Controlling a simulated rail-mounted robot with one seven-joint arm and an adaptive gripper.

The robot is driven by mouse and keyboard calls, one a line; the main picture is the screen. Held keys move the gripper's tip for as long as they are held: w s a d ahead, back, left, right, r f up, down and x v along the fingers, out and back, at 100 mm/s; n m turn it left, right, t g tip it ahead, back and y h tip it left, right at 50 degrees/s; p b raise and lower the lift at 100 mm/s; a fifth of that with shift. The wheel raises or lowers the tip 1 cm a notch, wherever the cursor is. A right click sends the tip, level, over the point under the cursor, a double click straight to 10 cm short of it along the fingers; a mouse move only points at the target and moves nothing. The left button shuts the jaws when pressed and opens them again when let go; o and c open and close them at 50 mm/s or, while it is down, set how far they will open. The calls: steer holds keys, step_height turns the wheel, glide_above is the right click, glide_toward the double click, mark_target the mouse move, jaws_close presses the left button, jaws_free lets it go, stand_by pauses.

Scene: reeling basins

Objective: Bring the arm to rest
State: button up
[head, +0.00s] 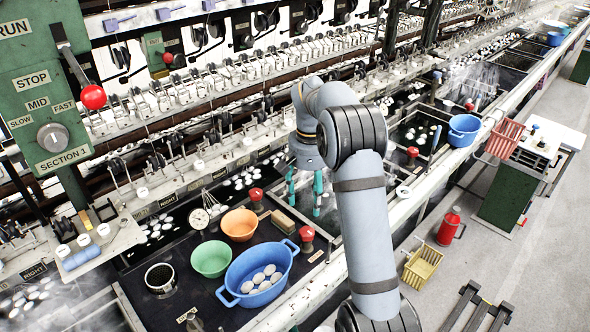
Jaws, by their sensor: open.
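My arm reaches up from the bottom right in the head view and bends over the basins. My gripper (304,193) points down with its two teal fingers apart and nothing visible between them. It hangs over the dark worktop, right of the brush (283,221) and the orange bowl (239,225). I cannot tell its exact height above the surface.
A blue tub (237,281) with several white cocoons, a green bowl (211,259), a dial gauge (199,218) and red-topped knobs (306,234) stand nearby. The reeling machine (190,90) runs behind. A red can (450,226) and yellow basket (422,265) stand on the open floor.

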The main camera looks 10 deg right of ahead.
mark_target(307, 231)
step_height(307, 231, down, 12)
steer(key=shift+r, duration=0.1)
stand_by(0.5)
